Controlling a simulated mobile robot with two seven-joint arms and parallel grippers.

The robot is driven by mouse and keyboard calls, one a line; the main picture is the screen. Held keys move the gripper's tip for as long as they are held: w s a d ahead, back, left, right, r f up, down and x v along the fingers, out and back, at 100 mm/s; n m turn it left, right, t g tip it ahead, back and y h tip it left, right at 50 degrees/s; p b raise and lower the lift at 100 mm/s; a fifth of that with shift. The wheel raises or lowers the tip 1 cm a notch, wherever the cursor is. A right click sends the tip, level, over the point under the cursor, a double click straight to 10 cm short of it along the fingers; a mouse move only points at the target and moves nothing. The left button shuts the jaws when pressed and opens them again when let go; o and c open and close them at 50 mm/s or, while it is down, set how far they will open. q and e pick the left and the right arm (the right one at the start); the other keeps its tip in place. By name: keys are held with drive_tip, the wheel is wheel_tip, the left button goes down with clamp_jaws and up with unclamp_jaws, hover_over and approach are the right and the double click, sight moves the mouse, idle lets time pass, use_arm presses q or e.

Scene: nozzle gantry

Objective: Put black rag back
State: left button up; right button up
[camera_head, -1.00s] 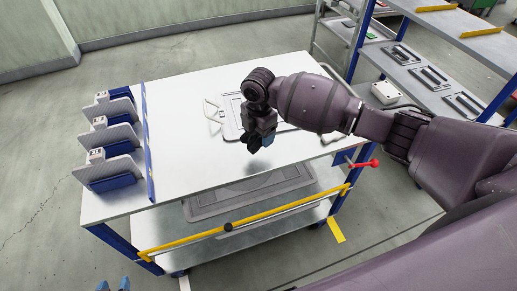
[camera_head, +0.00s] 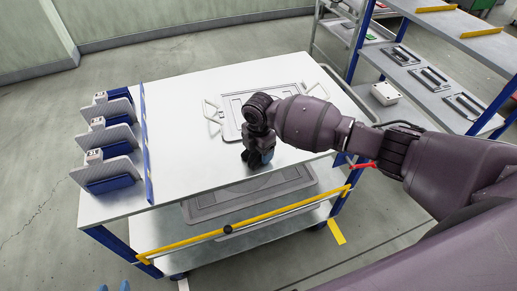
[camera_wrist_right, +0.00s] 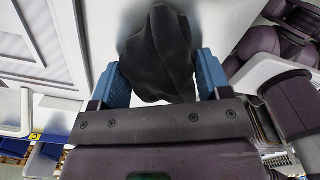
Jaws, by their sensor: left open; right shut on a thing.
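The black rag (camera_wrist_right: 158,50) is pinched between the two blue fingers of my right gripper (camera_wrist_right: 160,72) in the right wrist view, bunched and hanging loosely. In the head view, my right gripper (camera_head: 259,155) points down at the front right of the white table top (camera_head: 195,120). The dark rag (camera_head: 254,158) sits at its fingers, close to the table surface; I cannot tell whether it touches. My left gripper (camera_head: 114,287) shows only its blue fingertips, apart and empty, at the bottom left edge, in front of the table.
A flat frame with handles (camera_head: 232,128) lies on the table behind the right gripper. Several grey-and-blue holders (camera_head: 108,140) stand at the left behind a blue strip (camera_head: 147,145). A grey panel (camera_head: 210,206) lies on the lower shelf. The table's middle left is clear.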

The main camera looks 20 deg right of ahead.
drive_tip(key=shift+f, duration=0.2)
drive_tip(key=o, duration=0.9)
drive_tip(key=shift+r, duration=0.2)
